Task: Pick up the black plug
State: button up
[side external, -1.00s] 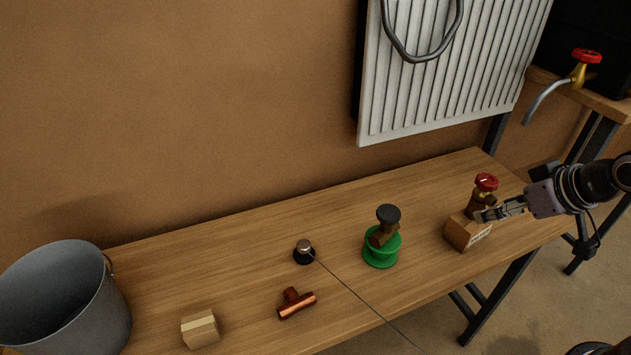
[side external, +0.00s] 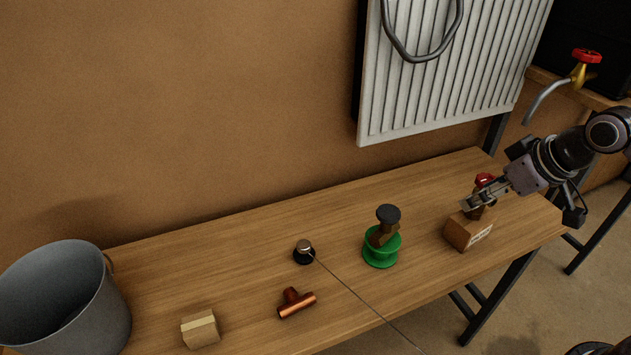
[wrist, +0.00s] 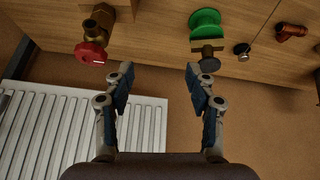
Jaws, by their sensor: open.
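The black plug (side external: 304,257) is a small dark disc with a silver knob on top, lying on the wooden bench left of the green spool. A thin dark cord runs from it toward the bench's front edge. In the wrist view the plug (wrist: 241,53) is small, near the top, right of the fingers. My gripper (side external: 467,205) is open and empty at the right end of the bench, well to the right of the plug. In the side view it partly covers the red-handled valve. In the wrist view its two fingers (wrist: 160,70) are spread apart with nothing between them.
A valve with a red handwheel (side external: 485,179) stands on a wooden block (side external: 460,233). A black-topped brass valve (side external: 388,214) stands on the green spool (side external: 380,259). A copper tee (side external: 296,304), a beige block (side external: 201,330) and a grey bucket (side external: 70,310) are farther left. A radiator (side external: 440,90) hangs behind.

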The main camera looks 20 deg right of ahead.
jog(key=w+a+r+n+g, duration=0.2)
jog(key=w+a+n, duration=0.2)
jog(key=w+a, duration=0.25)
jog(key=n+g, duration=0.4)
jog(key=n, duration=0.6)
send_over(304, 244)
notch_tip(304, 244, down, 11)
jog(key=shift+f, duration=4.95)
grip_shut()
